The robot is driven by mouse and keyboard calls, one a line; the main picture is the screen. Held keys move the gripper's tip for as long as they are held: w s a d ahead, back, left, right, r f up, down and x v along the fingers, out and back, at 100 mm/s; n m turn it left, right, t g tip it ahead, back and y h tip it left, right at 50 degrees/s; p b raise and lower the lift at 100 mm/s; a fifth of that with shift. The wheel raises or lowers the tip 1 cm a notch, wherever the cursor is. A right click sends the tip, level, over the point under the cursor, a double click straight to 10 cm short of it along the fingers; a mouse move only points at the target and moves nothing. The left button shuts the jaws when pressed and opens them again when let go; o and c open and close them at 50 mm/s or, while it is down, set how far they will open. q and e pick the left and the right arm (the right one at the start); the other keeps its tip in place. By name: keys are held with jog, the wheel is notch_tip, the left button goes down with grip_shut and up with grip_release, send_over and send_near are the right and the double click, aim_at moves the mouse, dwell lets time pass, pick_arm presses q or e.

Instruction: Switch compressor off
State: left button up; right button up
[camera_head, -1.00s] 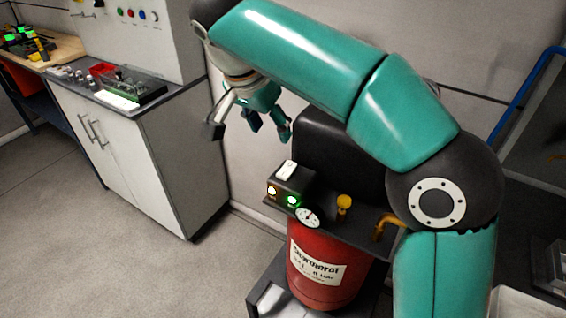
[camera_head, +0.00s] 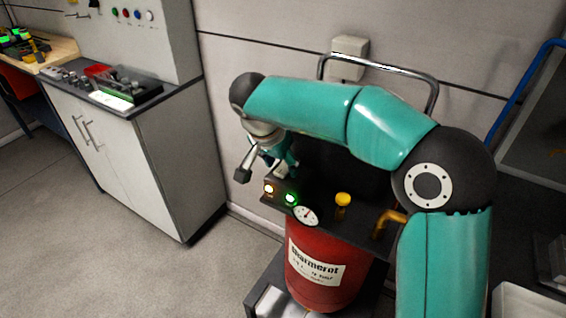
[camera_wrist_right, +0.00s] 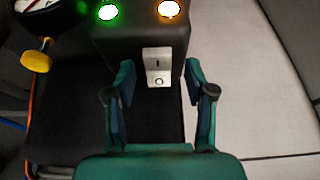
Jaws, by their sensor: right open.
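The compressor is a red tank (camera_head: 318,270) with a black top, standing on a dark low cart. Its small black control box (camera_head: 279,190) has a lit green lamp (camera_head: 291,198) and a lit amber-white lamp (camera_head: 269,188), with a gauge (camera_head: 305,216) beside it. In the right wrist view the pale rocker switch (camera_wrist_right: 157,66) sits on the box, marked with a line and a circle. My right gripper (camera_wrist_right: 160,95) is open, its fingers apart on either side of and just short of the switch. In the head view the gripper (camera_head: 272,168) covers the switch. My left gripper is out of view.
A yellow knob (camera_head: 343,199) and a brass pipe (camera_head: 390,222) stand on the compressor's top, right of the gauge. A chrome handle (camera_head: 380,64) rises behind. A white cabinet (camera_head: 135,160) stands to the left, with open floor in front of it.

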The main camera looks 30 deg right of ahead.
jog(key=shift+c, duration=0.2)
grip_shut()
jog(key=y+p, duration=0.1)
jog(key=p, duration=0.1)
jog(key=r+g+y+p, duration=0.1)
jog(key=p, duration=0.2)
jog(key=shift+w+d, duration=0.25)
jog(key=shift+d, duration=0.1)
jog(key=shift+f+g+y+p, duration=0.25)
jog(key=shift+g+y+p, duration=0.15)
jog(key=shift+y+p, duration=0.15)
jog(key=shift+o, duration=0.2)
grip_release()
jog(key=shift+w+f, duration=0.1)
